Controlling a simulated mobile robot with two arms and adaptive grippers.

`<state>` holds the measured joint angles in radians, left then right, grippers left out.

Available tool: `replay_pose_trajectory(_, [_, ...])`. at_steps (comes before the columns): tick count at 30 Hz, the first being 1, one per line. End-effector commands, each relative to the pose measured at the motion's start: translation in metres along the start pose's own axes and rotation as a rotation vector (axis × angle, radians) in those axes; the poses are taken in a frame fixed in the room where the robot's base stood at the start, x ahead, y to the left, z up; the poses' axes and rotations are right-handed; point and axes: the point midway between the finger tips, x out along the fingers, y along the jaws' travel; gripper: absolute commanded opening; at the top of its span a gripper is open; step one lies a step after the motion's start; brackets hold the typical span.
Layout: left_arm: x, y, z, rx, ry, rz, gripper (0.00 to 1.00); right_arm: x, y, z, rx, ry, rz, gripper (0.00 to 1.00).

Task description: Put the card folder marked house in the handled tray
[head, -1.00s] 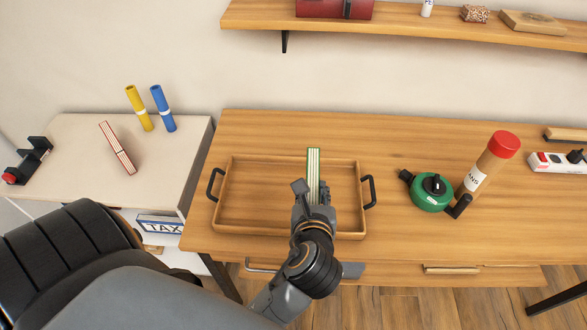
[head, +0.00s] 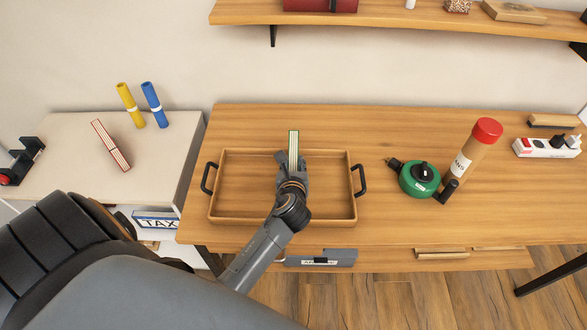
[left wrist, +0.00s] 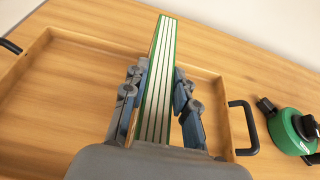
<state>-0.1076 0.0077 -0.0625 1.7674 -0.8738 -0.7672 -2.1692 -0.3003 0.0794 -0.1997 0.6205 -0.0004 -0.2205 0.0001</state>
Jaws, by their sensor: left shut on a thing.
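My left gripper (head: 292,160) is shut on a thin card folder with green edges and pale striped pages (head: 294,144). The folder stands edge-up between the fingers, also seen in the left wrist view (left wrist: 160,80); its marked face is hidden, so I cannot read whether it says house. The handled tray (head: 232,218), wooden with black handles, sits on the desk. The folder is over the tray's back middle part; I cannot tell whether it touches the tray floor. The tray looks empty otherwise. My right gripper is not in view.
A red-edged folder (head: 111,146) lies on the side cabinet, with yellow (head: 130,106) and blue (head: 154,106) tubes behind. A TAX-labelled item (head: 156,221) sits below. A green round device (head: 419,179) and red-capped bottle (head: 474,155) stand right of the tray.

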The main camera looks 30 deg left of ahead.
Motion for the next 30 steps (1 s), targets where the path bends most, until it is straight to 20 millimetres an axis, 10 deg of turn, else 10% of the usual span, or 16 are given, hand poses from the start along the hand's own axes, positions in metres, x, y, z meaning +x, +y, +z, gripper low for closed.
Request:
replay_pose_trajectory(16, [0.009,-0.001,-0.025,0.001,0.001,-0.002,0.0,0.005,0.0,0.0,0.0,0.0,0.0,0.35])
replay_pose_trajectory(17, [0.009,-0.001,-0.026,0.002,0.003,-0.002,0.29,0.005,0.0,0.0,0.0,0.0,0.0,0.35])
replay_pose_trajectory(20, [0.008,-0.001,-0.025,0.001,0.003,-0.002,0.5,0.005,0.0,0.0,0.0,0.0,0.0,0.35])
replay_pose_trajectory(30, [0.007,-0.001,-0.023,-0.001,0.003,-0.002,0.5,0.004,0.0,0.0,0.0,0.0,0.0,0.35])
